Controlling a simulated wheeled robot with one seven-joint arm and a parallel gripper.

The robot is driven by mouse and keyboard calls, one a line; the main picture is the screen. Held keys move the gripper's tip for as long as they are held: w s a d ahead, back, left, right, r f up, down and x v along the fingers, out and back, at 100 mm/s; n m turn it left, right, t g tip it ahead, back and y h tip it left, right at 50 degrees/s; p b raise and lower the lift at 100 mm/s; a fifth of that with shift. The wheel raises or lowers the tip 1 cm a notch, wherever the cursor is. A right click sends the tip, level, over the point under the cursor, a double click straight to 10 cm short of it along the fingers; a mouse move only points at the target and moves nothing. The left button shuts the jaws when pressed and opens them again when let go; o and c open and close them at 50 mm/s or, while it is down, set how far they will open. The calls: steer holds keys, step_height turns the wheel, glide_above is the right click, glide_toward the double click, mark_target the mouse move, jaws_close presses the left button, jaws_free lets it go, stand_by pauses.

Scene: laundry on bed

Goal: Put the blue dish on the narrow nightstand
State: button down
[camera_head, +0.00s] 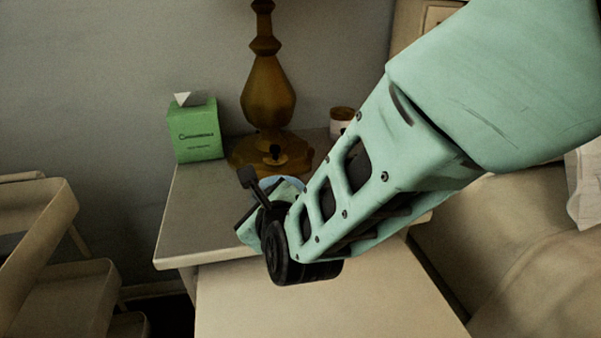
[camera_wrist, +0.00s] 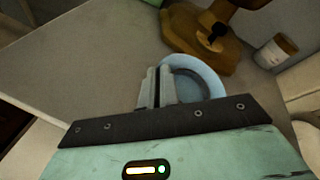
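The blue dish (camera_wrist: 207,71) is round and pale, and lies just beyond my gripper in the wrist view. In the head view only a sliver of the dish (camera_head: 286,182) shows behind my gripper (camera_head: 255,212). In the wrist view my gripper's fingers (camera_wrist: 157,88) are close together at the dish's left edge, seemingly shut on its rim. The nightstand (camera_head: 200,222) has a pale top with the dish over it, near the lamp base. I cannot tell whether the dish touches the top.
A brown lamp (camera_head: 268,95) stands at the back of the nightstand. A green tissue box (camera_head: 196,132) is at the back left, and a small jar (camera_head: 342,121) is right of the lamp. The nightstand's left front is clear. The bed (camera_head: 500,235) is at the right.

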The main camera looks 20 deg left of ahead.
steer(key=shift+f, duration=0.15)
steer(key=c, duration=1.6)
jaws_free()
steer(key=shift+c, duration=0.2)
steer(key=shift+r, duration=0.25)
steer(key=p+v, duration=0.1)
steer(key=v, duration=1.1)
steer(key=shift+f, duration=0.1)
